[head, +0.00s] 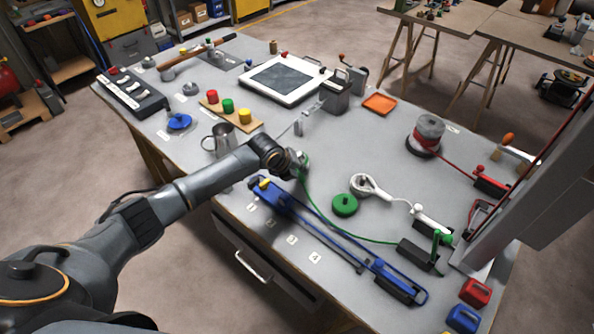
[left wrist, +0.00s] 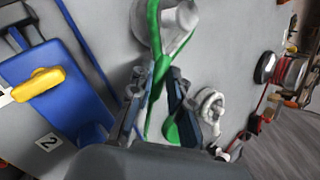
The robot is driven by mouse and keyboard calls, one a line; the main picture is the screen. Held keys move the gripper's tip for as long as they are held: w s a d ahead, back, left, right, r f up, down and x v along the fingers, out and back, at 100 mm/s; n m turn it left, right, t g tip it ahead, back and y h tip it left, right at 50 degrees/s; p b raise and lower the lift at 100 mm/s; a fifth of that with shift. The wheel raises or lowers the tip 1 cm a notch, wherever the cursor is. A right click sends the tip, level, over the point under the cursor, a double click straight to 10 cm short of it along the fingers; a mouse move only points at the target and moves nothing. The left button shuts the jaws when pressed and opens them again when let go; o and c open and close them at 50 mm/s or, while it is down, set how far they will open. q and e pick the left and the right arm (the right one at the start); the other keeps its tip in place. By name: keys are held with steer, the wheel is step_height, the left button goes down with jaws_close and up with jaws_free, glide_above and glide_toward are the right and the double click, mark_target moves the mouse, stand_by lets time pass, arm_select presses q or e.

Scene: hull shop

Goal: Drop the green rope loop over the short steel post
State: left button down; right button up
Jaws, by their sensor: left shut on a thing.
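My left gripper (head: 290,163) is over the near middle of the grey table. In the left wrist view its two fingers (left wrist: 156,88) are closed on the green rope loop (left wrist: 153,30). The green rope (head: 340,229) runs from the gripper down to a dark block at the near right. In the left wrist view the short steel post (left wrist: 181,19) is just beyond the fingertips, with green strands on both sides of it. I cannot tell whether the loop is around the post or above it. In the head view the gripper mostly hides the post. My right gripper is not in view.
A green disc (head: 345,205) and a white rope coil (head: 365,186) are to the right of the gripper. A metal mug (head: 222,139) stands behind my forearm. A large grey panel (head: 545,190) rises at the right.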

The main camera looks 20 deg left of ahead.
arm_select(q)
steer(key=shift+f+b, duration=0.3)
steer(key=shift+f, duration=0.2)
stand_by(0.3)
steer(key=c, duration=1.2)
jaws_free()
steer(key=shift+o, duration=0.6)
steer(key=o, duration=0.3)
steer(key=shift+r, duration=0.1)
step_height(320, 180, up, 8)
steer(key=p, duration=0.6)
steer(key=shift+p, duration=0.4)
